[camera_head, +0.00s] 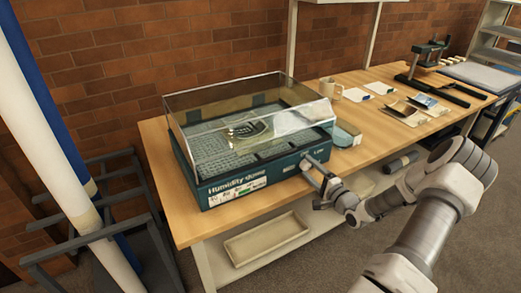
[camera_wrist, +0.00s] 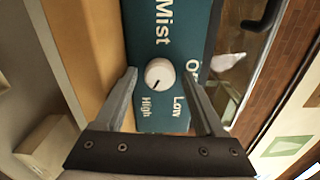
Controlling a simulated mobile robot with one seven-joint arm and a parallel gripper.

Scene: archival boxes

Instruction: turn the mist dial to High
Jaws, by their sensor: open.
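The humidity dome (camera_head: 250,135) is a teal-based box with a clear lid on the wooden table. Its front panel (camera_wrist: 165,20) fills the middle of the wrist view, with Mist, Off, Low and High lettering turned sideways. The white round mist dial (camera_wrist: 159,70) has a dark pointer mark toward its lower left, on the side of the High label (camera_wrist: 147,107). The Low label (camera_wrist: 178,108) is to the right. My gripper (camera_wrist: 158,76) is open, with one finger on each side of the dial and gaps showing. In the head view my gripper (camera_head: 312,174) is at the panel's right end and hides the dial.
A shallow tray (camera_head: 266,238) is on the shelf below. A dark rack with tall rolls stands at left. The floor before the table is clear.

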